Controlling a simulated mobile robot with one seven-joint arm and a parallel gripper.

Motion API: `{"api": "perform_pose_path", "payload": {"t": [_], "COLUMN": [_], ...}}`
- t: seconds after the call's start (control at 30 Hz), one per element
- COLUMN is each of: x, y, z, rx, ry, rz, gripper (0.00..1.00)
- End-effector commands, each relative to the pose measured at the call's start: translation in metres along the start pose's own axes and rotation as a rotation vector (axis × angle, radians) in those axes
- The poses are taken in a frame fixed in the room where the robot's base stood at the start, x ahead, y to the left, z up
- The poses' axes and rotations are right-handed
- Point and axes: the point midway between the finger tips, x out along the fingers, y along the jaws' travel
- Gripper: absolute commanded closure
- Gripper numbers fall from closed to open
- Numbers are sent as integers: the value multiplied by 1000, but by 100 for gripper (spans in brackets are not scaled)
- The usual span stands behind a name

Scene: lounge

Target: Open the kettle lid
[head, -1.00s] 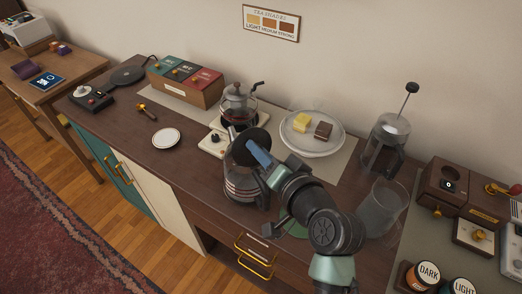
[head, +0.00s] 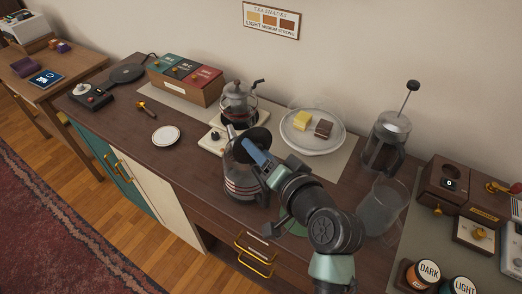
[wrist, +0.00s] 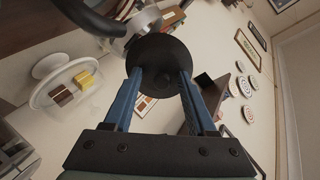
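The kettle (head: 240,182) is a glass jug with red stripes, standing near the front of the dark counter. Its round black lid (head: 262,136) is tilted steeply up over the kettle's top. The lid also shows as a black disc in the wrist view (wrist: 160,52), with a dark knob faintly visible. My gripper (head: 252,149) is at the lid. In the wrist view my blue fingers (wrist: 160,75) are apart, one on each side of the lid's lower part. Whether they touch the lid is unclear. My arm hides the kettle's right side.
A glass teapot (head: 237,103) stands on a burner just behind the kettle. A cake plate (head: 330,144), a French press (head: 386,142) and a glass pitcher (head: 381,210) stand to the right. A small white saucer (head: 166,136) lies left, with clear counter around it.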

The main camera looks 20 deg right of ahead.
Motion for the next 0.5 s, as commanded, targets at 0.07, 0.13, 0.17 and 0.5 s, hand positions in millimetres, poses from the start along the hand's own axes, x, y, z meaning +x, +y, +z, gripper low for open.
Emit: {"api": "perform_pose_path", "payload": {"t": [0.07,0.13,0.17,0.5], "x": [0,-1,-2,-58], "y": [-1,-2,-1,0], "z": [-1,-2,-2,-1], "rx": [-1,-1,-1,-2], "ry": [2,4,4,7], "rz": [-2,-3,-3,-1], "gripper": [43,43,43,43]}}
